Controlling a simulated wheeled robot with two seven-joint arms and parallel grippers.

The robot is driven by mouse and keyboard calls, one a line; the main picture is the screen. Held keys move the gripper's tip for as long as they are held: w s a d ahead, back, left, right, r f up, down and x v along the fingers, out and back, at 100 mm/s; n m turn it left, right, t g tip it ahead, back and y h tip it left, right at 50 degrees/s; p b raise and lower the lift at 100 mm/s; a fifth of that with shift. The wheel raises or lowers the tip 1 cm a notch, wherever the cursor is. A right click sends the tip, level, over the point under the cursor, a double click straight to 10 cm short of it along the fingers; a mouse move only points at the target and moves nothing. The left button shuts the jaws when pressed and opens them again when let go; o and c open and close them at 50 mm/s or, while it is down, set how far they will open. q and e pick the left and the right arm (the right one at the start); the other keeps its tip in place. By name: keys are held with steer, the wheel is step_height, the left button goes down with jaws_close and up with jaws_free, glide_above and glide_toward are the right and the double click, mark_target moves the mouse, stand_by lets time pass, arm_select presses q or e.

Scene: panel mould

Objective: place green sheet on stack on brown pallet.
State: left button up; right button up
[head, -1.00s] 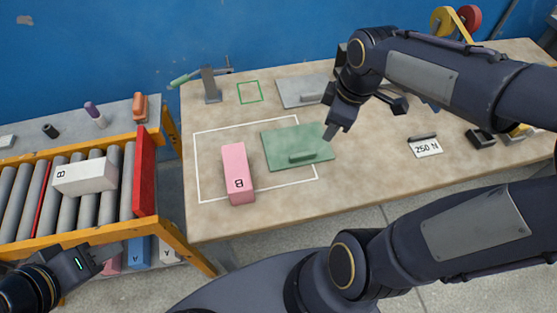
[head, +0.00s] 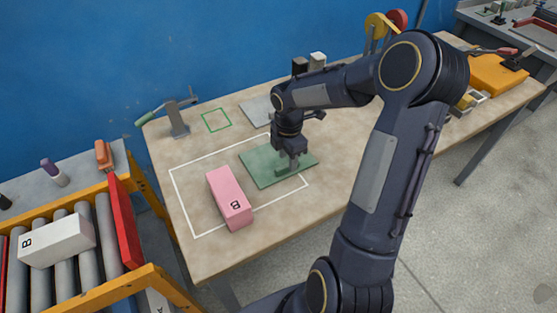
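The green sheet (head: 260,166) lies flat on the workbench, partly inside a white outlined area and right of the pink block. My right gripper (head: 288,162) points down over the sheet, with its fingertips at or close to the sheet's raised handle. The fingers hide most of the handle, so I cannot tell whether they are open or shut on it. I cannot make out a brown pallet or a stack on one. My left gripper is out of view.
A pink block (head: 224,190) marked B lies beside the sheet. A grey plate (head: 256,110) lies behind it. A roller conveyor (head: 107,222) with a white block (head: 55,240) stands at the left. An orange object (head: 497,75) is at the bench's far right.

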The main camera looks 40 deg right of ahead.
step_height(320, 180, down, 2)
steer(key=shift+f, duration=0.1)
jaws_close()
stand_by(0.5)
